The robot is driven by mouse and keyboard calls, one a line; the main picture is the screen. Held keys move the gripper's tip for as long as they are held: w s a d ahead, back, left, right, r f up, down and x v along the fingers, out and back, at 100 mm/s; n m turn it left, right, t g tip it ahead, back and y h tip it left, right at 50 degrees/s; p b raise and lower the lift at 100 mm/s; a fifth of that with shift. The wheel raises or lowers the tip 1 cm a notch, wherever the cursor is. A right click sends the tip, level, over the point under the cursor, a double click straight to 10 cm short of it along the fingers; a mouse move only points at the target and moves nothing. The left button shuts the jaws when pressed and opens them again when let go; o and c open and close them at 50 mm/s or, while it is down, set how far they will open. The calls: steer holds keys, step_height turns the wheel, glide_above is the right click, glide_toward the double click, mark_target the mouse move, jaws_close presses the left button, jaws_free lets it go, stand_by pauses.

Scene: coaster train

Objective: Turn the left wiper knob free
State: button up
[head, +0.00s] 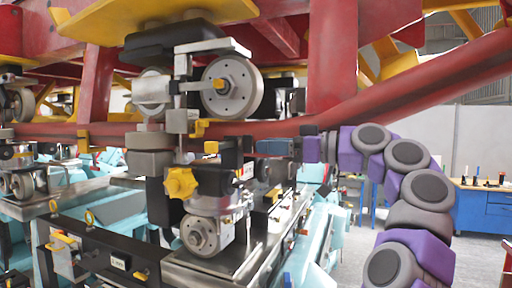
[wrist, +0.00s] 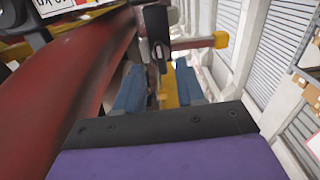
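My gripper (head: 272,147) reaches in from the right, level with the red rail, and points left at the wheel assembly. In the wrist view its two blue fingers (wrist: 160,85) stand apart with a gap between them. A black upright part (wrist: 157,35) and a yellow piece (wrist: 168,92) show beyond and between the fingertips; I cannot tell whether they touch. In the head view a small black block (head: 231,146) with a yellow tab (head: 211,147) lies just left of the fingertips. A larger yellow star-shaped knob (head: 181,183) sits lower left. I cannot tell which one is the wiper knob.
The red rail (head: 420,78) runs just above my arm and fills the left of the wrist view (wrist: 60,100). A large grey wheel (head: 233,87) is above the gripper, a smaller wheel (head: 200,234) below. A blue workbench (head: 485,207) stands far right.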

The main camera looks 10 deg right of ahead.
steer(key=p+v, duration=0.2)
steer(key=v, duration=1.1)
steer(key=shift+w+d, duration=0.1)
